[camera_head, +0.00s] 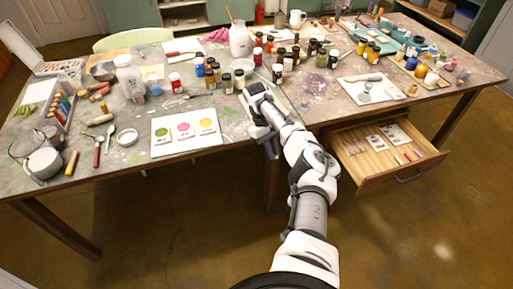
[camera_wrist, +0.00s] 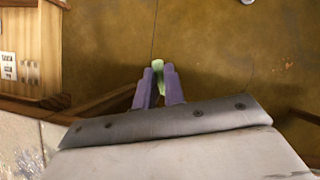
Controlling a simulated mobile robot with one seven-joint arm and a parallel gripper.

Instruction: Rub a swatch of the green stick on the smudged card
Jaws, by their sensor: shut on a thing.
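My gripper (camera_wrist: 159,84) is shut on a green stick (camera_wrist: 157,70), whose pale green end shows between the purple fingers in the wrist view. In the head view my gripper (camera_head: 272,150) hangs just off the table's front edge, with floor behind it. A white sheet with green, pink and yellow swatches (camera_head: 160,144) lies on the table, left of my gripper. Small printed cards (camera_head: 375,143) lie in the open drawer to the right; they also show in the wrist view (camera_wrist: 8,66). I cannot tell which card is smudged.
The paint-stained table (camera_head: 120,165) carries several bottles and jars behind my gripper. The open drawer (camera_head: 372,180) juts from the table's front, with several small sticks in it. A box of coloured sticks (camera_head: 62,107) and a grey mug (camera_head: 44,163) stand at the left.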

